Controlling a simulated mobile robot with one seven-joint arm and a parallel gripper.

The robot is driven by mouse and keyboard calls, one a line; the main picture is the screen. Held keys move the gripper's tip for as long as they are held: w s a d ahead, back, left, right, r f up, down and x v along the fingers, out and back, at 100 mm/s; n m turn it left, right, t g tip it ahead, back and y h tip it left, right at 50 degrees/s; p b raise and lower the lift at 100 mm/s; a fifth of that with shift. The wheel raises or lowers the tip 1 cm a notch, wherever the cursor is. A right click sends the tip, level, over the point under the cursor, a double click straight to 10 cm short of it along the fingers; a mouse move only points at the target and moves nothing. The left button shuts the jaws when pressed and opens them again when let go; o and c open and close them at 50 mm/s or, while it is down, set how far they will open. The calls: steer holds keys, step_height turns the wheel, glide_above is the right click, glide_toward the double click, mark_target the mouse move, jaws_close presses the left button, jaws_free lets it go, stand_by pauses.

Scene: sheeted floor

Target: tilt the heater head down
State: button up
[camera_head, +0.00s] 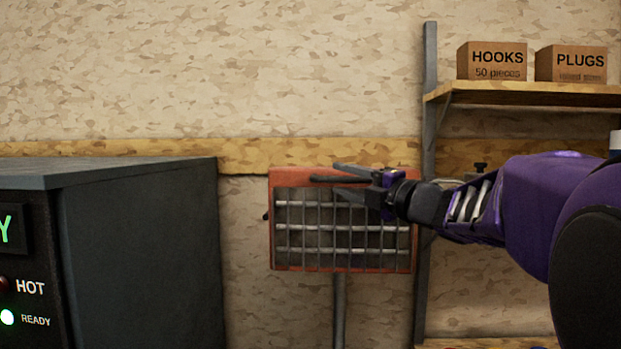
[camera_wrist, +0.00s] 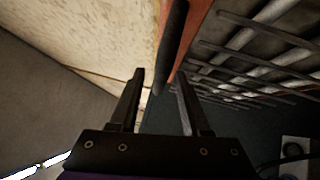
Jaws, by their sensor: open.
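The heater head (camera_head: 325,240) is an orange-framed box with a wire grille, on a grey post (camera_head: 339,310) in the head view. Its orange frame and grille also show at the upper right of the wrist view (camera_wrist: 255,62). A dark bar handle (camera_head: 322,179) runs along the top front of the head; it shows in the wrist view (camera_wrist: 172,42) too. My gripper (camera_head: 338,178) is at the upper middle of the heater, one finger above the bar and one below. Its jaws are open, and in the wrist view the bar's end lies between the fingers (camera_wrist: 161,78). Contact cannot be told.
A dark machine (camera_head: 140,250) with HOT and READY lights stands at left. A gap separates machine and heater.

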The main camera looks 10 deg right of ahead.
steer(key=shift+w+a, duration=0.1)
steer(key=shift+w, duration=0.1)
steer(key=shift+c, duration=0.3)
jaws_close()
stand_by(1.3)
